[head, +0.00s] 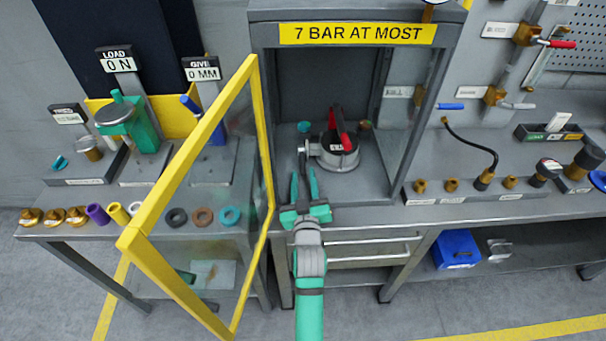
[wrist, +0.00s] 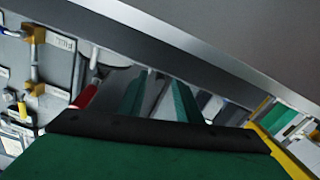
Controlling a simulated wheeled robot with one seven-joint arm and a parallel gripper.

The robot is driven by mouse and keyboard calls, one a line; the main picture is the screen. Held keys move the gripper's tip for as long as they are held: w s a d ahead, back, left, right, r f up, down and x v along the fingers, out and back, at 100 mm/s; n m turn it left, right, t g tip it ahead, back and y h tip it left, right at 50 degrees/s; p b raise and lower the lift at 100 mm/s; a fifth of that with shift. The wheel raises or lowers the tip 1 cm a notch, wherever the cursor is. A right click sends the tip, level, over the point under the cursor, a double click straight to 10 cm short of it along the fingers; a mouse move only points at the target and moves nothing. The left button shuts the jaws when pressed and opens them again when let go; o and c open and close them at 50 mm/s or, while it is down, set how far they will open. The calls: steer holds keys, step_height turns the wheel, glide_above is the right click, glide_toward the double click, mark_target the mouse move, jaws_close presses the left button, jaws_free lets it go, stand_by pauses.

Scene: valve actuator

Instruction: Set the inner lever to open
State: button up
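A grey round valve actuator (head: 337,157) sits on the floor of the open cabinet. A lever with a red grip (head: 344,128) and a dark part beside it stands steeply up from its top. A red grip also shows at the left in the wrist view (wrist: 87,96). A small grey fitting (head: 307,150) sticks out on the actuator's left side. My gripper (head: 304,174) is at the cabinet's front opening, left of and in front of the actuator. Its two green fingers stand apart with nothing seen held between them. In the wrist view the fingers (wrist: 153,97) are also apart.
The yellow-framed glass door (head: 190,190) stands open to the left of my arm. The cabinet frame (head: 259,120) and the beam labelled "7 BAR AT MOST" (head: 357,34) bound the opening.

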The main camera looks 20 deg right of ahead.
steer(key=shift+x, duration=0.85)
jaws_close()
steer(key=shift+w, duration=0.1)
